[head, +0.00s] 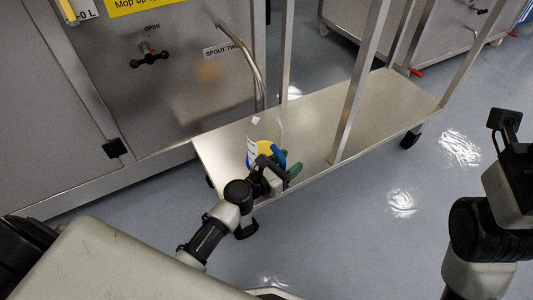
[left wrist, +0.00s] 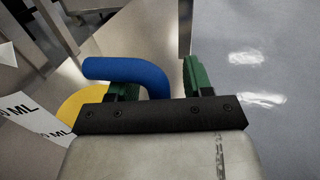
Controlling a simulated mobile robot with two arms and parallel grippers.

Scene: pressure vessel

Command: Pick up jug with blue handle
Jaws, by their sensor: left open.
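The jug (head: 253,150) stands on the low metal shelf, with a white label and yellow on its side. Its blue handle (head: 279,156) faces my left gripper (head: 291,172). In the left wrist view the blue handle (left wrist: 128,68) curves over the left finger, and its end hangs between the two green fingers of my open left gripper (left wrist: 160,85). The label reads "ML" there, and the jug's yellow part (left wrist: 82,103) is partly hidden by the gripper. I see no clear contact between fingers and handle. My right arm is at the right edge; its fingers do not show.
The steel shelf (head: 330,105) has upright posts (head: 358,85) and black wheels. A metal cabinet (head: 190,95) with a valve and a curved spout (head: 257,70) stands behind left. The shelf is bare right of the jug. Open floor (head: 370,220) lies in front.

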